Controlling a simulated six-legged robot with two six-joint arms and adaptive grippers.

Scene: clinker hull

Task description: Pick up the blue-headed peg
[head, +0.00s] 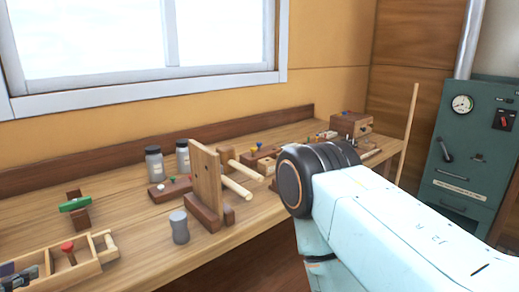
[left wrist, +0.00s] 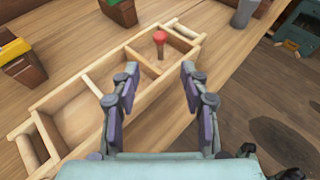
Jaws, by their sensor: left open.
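I cannot pick out a blue-headed peg for certain. Small coloured heads, one perhaps bluish, show on a block (head: 262,156) far along the bench in the head view, too small to tell. A red-headed peg (head: 67,250) stands in an end compartment of a wooden tray (head: 108,253); the peg (left wrist: 160,38) and tray (left wrist: 52,103) also show in the left wrist view. My left gripper (head: 20,278) is at the lower left of the head view. In the left wrist view its fingers (left wrist: 158,70) are spread and empty above the tray. My right gripper is out of view.
On the bench (head: 130,224) stand an upright wooden board (head: 206,172), a grey cup (head: 179,228), two jars and a green-topped block (head: 75,204). My right arm covers the right of the head view. A green cabinet (head: 462,150) stands beyond.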

